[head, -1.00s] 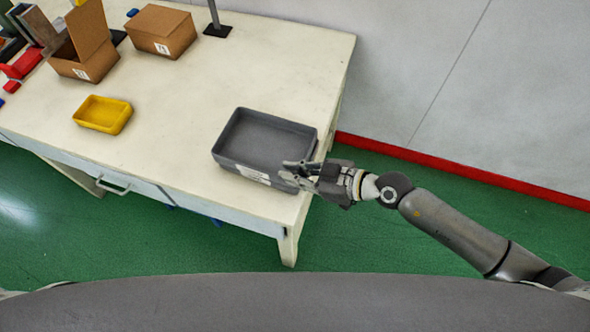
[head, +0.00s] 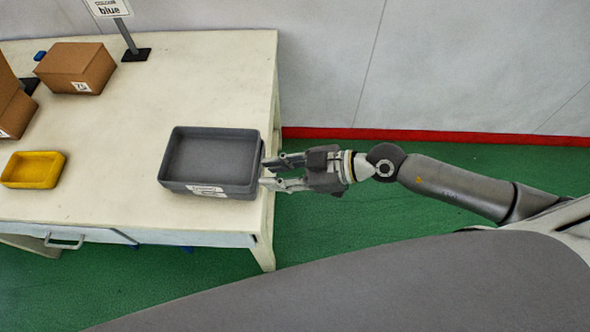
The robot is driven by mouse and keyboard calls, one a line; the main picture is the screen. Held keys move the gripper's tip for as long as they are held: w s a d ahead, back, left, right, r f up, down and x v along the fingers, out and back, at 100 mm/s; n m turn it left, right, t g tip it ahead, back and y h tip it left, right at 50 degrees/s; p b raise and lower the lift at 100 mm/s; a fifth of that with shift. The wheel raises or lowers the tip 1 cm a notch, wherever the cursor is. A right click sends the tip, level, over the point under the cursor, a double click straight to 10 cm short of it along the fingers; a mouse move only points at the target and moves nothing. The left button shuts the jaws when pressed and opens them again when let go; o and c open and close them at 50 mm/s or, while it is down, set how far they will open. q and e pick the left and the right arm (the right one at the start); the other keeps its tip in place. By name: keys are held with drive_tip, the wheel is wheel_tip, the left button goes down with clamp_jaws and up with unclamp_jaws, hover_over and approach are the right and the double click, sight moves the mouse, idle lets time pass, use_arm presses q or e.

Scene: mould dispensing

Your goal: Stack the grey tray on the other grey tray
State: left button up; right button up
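A grey rectangular tray (head: 212,158) sits open side up at the right end of the pale table. It is empty inside. Its front shows what look like two white labels, one above the other, so it may be two trays stacked; I cannot tell for certain. No separate second grey tray is in view. My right gripper (head: 268,173) is at the tray's right side, fingers pointing left at its wall and spread apart with nothing between them. I cannot tell whether the fingertips touch the wall. My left gripper is not in view.
The pale table (head: 110,185) has clear room left of and behind the tray. A yellow tray (head: 33,170) lies at the left. A closed cardboard box (head: 75,67) and a sign stand (head: 132,50) are at the back. A wall is behind the table.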

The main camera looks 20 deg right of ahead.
drive_tip(key=shift+b+v, duration=0.35)
drive_tip(key=shift+v, duration=1.8)
drive_tip(key=w+d+f+m+t+h, duration=0.3)
drive_tip(key=w+d+f+m+t, duration=0.25)
drive_tip(key=w+d+f, duration=0.5)
drive_tip(key=s+d+f+m+g+h, duration=0.15)
drive_tip(key=s+d+f+h, duration=0.25)
drive_tip(key=f, duration=0.8)
drive_tip(key=s+d+f+m+h, duration=0.3)
drive_tip(key=d+f+h, duration=0.15)
drive_tip(key=f, duration=0.85)
drive_tip(key=s+f+m+g+h, duration=0.1)
drive_tip(key=s+f+g, duration=0.2)
drive_tip(key=s+f, duration=0.85)
drive_tip(key=s+a+f+g, duration=0.2)
drive_tip(key=s, duration=0.8)
drive_tip(key=s+a+f+g, duration=0.3)
drive_tip(key=s, duration=0.8)
drive_tip(key=shift+a+f+m, duration=0.25)
drive_tip(key=shift+a+m, duration=0.1)
drive_tip(key=shift+m, duration=0.05)
